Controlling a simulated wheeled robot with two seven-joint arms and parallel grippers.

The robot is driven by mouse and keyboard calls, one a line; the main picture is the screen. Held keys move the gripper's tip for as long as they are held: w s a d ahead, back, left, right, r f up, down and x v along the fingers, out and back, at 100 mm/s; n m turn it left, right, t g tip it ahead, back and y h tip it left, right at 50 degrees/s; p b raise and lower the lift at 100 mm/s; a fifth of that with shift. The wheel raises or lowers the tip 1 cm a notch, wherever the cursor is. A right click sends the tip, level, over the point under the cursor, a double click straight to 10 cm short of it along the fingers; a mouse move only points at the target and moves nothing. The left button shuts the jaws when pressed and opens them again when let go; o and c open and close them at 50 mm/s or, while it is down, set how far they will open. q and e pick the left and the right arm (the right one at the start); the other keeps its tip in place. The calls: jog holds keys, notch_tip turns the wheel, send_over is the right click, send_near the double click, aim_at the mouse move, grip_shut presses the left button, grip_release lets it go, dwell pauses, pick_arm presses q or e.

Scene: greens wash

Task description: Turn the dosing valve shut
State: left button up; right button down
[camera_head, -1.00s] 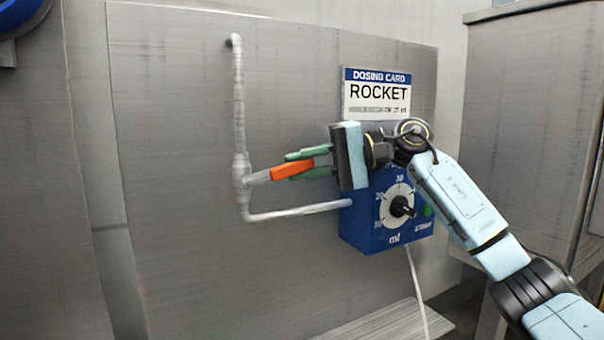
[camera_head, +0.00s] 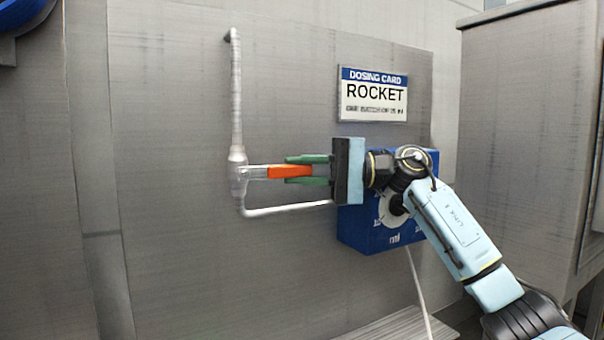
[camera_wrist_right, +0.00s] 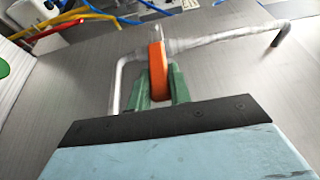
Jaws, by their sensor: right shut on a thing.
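The dosing valve (camera_head: 238,174) sits on a white vertical pipe on the grey wall panel. Its lever has an orange grip (camera_head: 288,172) and points to the right, about level and crosswise to the vertical pipe. My right gripper (camera_head: 306,171) is shut on the orange grip, with one green finger above it and one below. In the right wrist view the orange grip (camera_wrist_right: 157,68) stands between the green fingers. My left gripper does not show.
A blue dosing box (camera_head: 362,230) with a dial is mounted right of the valve, partly hidden by my right arm. A dosing card (camera_head: 374,95) reading ROCKET hangs above it. A lower pipe (camera_head: 290,209) runs toward the box. A grey cabinet (camera_head: 530,130) stands at right.

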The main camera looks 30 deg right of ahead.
jog(key=shift+a, duration=0.1)
jog(key=c, duration=1.3)
grip_release()
jog(key=shift+r, duration=0.15)
notch_tip(320, 180, up, 9)
jog(key=shift+f+p, duration=0.1)
jog(key=shift+p, duration=1.15)
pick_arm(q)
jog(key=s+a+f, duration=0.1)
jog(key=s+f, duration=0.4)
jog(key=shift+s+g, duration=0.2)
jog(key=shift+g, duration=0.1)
pick_arm(e)
jog(key=shift+r, duration=0.45)
